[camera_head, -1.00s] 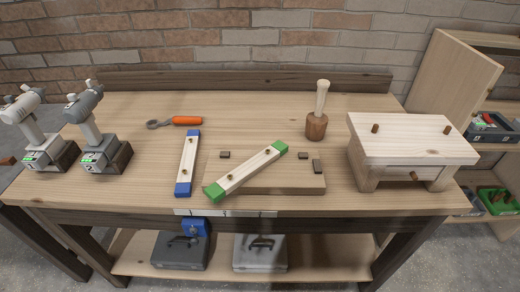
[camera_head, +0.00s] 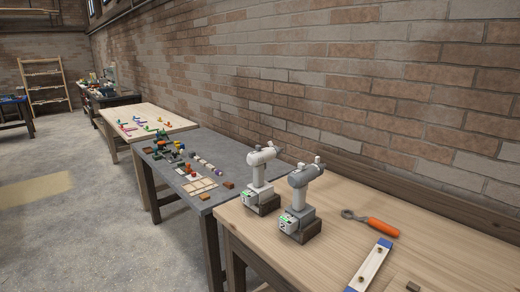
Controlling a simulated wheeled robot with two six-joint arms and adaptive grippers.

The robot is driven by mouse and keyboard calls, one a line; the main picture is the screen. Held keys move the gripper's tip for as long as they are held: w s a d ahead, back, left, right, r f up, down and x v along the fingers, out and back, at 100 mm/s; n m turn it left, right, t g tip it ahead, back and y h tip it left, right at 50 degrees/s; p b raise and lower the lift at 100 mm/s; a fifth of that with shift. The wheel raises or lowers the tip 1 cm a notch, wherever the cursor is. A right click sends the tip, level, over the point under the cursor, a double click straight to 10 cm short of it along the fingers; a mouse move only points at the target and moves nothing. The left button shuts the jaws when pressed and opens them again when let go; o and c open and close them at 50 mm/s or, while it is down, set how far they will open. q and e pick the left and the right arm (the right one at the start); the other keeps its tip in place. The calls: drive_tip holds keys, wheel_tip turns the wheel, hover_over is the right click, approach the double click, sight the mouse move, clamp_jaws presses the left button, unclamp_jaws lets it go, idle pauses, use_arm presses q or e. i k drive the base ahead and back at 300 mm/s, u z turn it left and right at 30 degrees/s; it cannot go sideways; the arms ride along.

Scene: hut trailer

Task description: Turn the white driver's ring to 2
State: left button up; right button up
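Two cordless drivers stand upright on their battery bases on the wooden bench at the lower right. The white driver (camera_head: 260,176) is the left one, near the bench's left end. Its light body and head face left, and the ring at its head is too small to read a number. The grey driver (camera_head: 303,200) stands just to its right and nearer to me. Neither of my grippers is in view.
A grey table (camera_head: 205,150) with many small parts adjoins on the left. Another wooden table (camera_head: 140,118) stands beyond. The concrete floor (camera_head: 80,215) at left is clear.

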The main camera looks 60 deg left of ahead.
sight(271, 144)
drive_tip(key=u, duration=1.95)
drive_tip(key=i, duration=0.15)
drive_tip(key=u, duration=1.55)
drive_tip(key=i, duration=4.65)
drive_tip(key=z, duration=4.45)
